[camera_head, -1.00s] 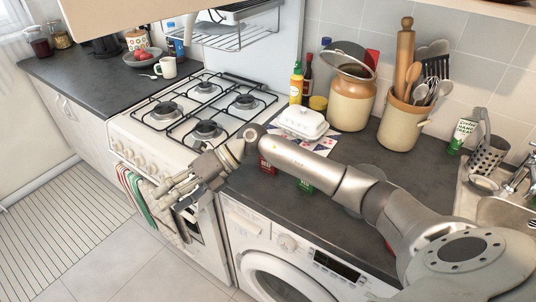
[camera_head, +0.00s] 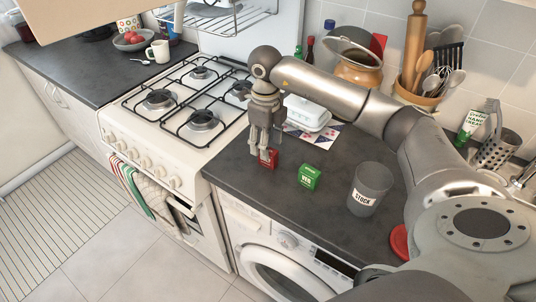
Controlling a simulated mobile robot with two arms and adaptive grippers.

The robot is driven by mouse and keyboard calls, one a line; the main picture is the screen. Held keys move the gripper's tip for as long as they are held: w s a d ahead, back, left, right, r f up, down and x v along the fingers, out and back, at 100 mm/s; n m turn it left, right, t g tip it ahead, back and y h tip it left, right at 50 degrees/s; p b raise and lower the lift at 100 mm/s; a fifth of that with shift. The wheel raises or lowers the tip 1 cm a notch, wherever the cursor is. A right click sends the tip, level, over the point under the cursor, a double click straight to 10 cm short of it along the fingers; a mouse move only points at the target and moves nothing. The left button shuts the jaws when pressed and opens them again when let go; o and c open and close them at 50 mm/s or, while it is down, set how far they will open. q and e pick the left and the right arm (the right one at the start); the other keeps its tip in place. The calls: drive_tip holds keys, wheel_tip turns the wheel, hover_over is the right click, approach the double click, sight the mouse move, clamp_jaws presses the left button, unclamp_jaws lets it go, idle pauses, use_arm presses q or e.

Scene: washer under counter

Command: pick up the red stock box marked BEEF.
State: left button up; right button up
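The small red stock box (camera_head: 269,159) stands on the dark counter near the stove's right edge. Its label is too small and too covered to read. My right gripper (camera_head: 265,152) points down right over it, with the fingertips at the box's upper part. The fingers look open, spread about the box's width, and hide part of it. I cannot tell whether they touch it. A green stock box marked VEG (camera_head: 309,177) stands to its right. A grey cup marked STOCK (camera_head: 369,190) stands farther right. My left gripper is not in view.
A white lidded dish (camera_head: 308,112) on a patterned cloth stands just behind the gripper. The gas stove (camera_head: 180,115) is to the left. Bottles, a crock and a utensil pot line the wall. A red round thing (camera_head: 400,243) lies at the counter's front right.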

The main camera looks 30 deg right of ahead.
drive_tip(key=f+p, duration=0.1)
drive_tip(key=f, duration=0.1)
drive_tip(key=f+p, duration=0.1)
drive_tip(key=f, duration=0.2)
drive_tip(key=shift+s+d+f, duration=0.15)
drive_tip(key=shift+d+f, duration=0.05)
drive_tip(key=shift+f, duration=0.2)
clamp_jaws()
